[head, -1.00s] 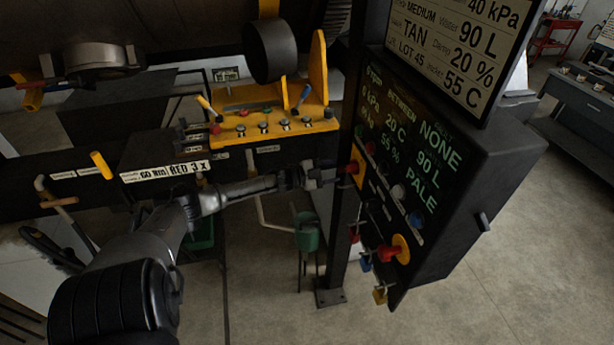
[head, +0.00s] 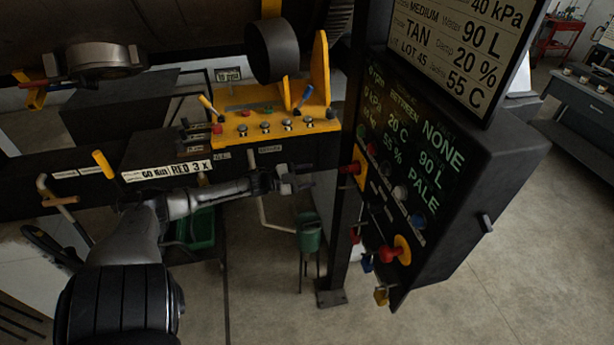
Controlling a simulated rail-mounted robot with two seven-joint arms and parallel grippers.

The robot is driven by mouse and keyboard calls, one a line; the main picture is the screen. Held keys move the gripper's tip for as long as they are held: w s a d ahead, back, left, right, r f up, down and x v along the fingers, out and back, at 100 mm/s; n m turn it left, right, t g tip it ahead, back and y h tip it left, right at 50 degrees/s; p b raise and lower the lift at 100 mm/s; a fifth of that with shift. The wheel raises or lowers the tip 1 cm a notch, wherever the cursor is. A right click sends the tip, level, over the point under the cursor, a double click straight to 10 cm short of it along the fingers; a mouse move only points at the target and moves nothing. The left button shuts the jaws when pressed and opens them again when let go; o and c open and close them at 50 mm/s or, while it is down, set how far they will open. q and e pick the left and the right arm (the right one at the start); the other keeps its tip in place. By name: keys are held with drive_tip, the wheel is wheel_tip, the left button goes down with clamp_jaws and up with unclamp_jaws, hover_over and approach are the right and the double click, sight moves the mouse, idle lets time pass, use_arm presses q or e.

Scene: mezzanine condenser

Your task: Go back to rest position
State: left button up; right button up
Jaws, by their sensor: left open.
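My left arm comes in from the lower left in the head view. Its gripper (head: 296,178) is open and empty, left of the black control cabinet (head: 465,215). A gap shows between its fingertips and the red and yellow switch (head: 355,168) on the cabinet's near edge. My right gripper is out of view.
A yellow console (head: 270,125) with knobs and levers stands behind the arm. A dark post (head: 345,220) rises beside the cabinet, which has another red and yellow knob (head: 394,250) and hanging padlocks. A green pot (head: 308,233) stands below the gripper. Open floor lies at the right.

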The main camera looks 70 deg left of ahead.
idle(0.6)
use_arm(q)
drive_tip(key=s+a+f+n+g+y, duration=0.1)
drive_tip(key=a+f+n+g+y, duration=0.3)
drive_tip(key=a+f+g+y, duration=0.3)
drive_tip(key=s+d+f+n+g+y, duration=0.1)
drive_tip(key=s+d+g, duration=0.15)
drive_tip(key=d, duration=0.45)
drive_tip(key=s+d+f+n+g+y+p, duration=0.1)
drive_tip(key=s+d+g, duration=0.1)
drive_tip(key=s+d, duration=0.35)
drive_tip(key=s+d+f+g+y, duration=0.1)
drive_tip(key=s+d+g, duration=0.1)
drive_tip(key=d, duration=0.7)
drive_tip(key=s+d+r+n+h+p, duration=0.1)
drive_tip(key=s+d+h, duration=0.1)
drive_tip(key=d, duration=0.7)
drive_tip(key=s+d+r+h+p, duration=0.2)
drive_tip(key=s+d+h, duration=0.1)
drive_tip(key=d, duration=0.7)
drive_tip(key=s+d+r+n+h+p, duration=0.1)
drive_tip(key=s+d+r+h, duration=0.1)
drive_tip(key=d, duration=0.7)
drive_tip(key=shift+s+d+r+n+g+p, duration=0.2)
drive_tip(key=shift+s+d+n+g+p, duration=0.15)
drive_tip(key=shift+s, duration=0.45)
